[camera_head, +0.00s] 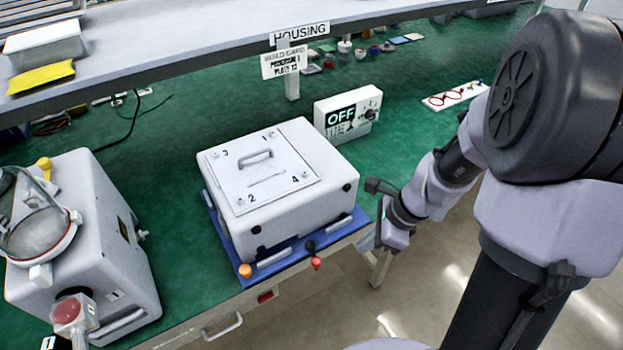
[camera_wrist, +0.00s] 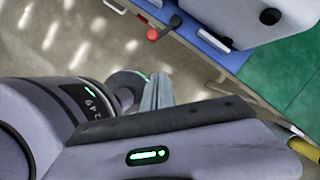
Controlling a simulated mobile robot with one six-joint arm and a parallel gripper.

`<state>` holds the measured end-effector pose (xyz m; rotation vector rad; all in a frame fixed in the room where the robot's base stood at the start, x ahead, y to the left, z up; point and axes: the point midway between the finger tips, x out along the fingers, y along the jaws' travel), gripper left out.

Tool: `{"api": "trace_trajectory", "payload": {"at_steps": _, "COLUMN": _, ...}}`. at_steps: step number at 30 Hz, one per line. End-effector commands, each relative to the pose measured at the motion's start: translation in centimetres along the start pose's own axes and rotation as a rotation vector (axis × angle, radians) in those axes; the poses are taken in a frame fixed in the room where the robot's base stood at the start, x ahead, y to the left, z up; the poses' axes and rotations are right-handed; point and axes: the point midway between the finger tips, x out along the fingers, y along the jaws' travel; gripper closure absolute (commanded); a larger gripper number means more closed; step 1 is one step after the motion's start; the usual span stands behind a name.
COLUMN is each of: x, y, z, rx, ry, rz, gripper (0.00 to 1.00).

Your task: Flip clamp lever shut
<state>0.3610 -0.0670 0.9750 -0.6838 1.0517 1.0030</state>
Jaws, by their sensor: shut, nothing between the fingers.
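The clamp lever with a red knob (camera_head: 316,263) sticks out at the front edge of the blue base plate (camera_head: 281,264), near its right corner. The lever's red knob also shows in the wrist view (camera_wrist: 153,34), at the top, with its dark arm running up and right. The white pump housing (camera_head: 312,186) with a numbered lid sits on the plate. My gripper (camera_head: 368,241) is to the right of the lever, beyond the bench edge and apart from it. In the wrist view its fingers (camera_wrist: 157,92) are shut and empty, over the floor.
An orange knob (camera_head: 245,271) sits at the plate's left front corner. A white box marked OFF (camera_head: 347,115) stands behind the housing. A white unit with a magnifier-like ring (camera_head: 110,235) stands at left. A shelf (camera_head: 190,35) spans the back. The floor right of the bench is open.

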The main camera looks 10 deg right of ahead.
Motion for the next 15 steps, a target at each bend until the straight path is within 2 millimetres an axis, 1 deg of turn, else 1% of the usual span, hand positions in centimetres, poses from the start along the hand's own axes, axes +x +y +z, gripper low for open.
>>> {"api": "trace_trajectory", "payload": {"at_steps": 10, "x": 0.4, "y": 0.0, "z": -0.2, "rx": 0.010, "ry": -0.001, "rz": 0.003, "gripper": 1.00}}
{"api": "trace_trajectory", "payload": {"at_steps": 13, "x": 1.6, "y": 0.0, "z": -0.2, "rx": 0.010, "ry": -0.002, "rz": 0.005, "gripper": 1.00}}
{"api": "trace_trajectory", "payload": {"at_steps": 15, "x": 3.0, "y": 0.1, "z": -0.3, "rx": 0.008, "ry": -0.001, "rz": 0.005, "gripper": 1.00}}
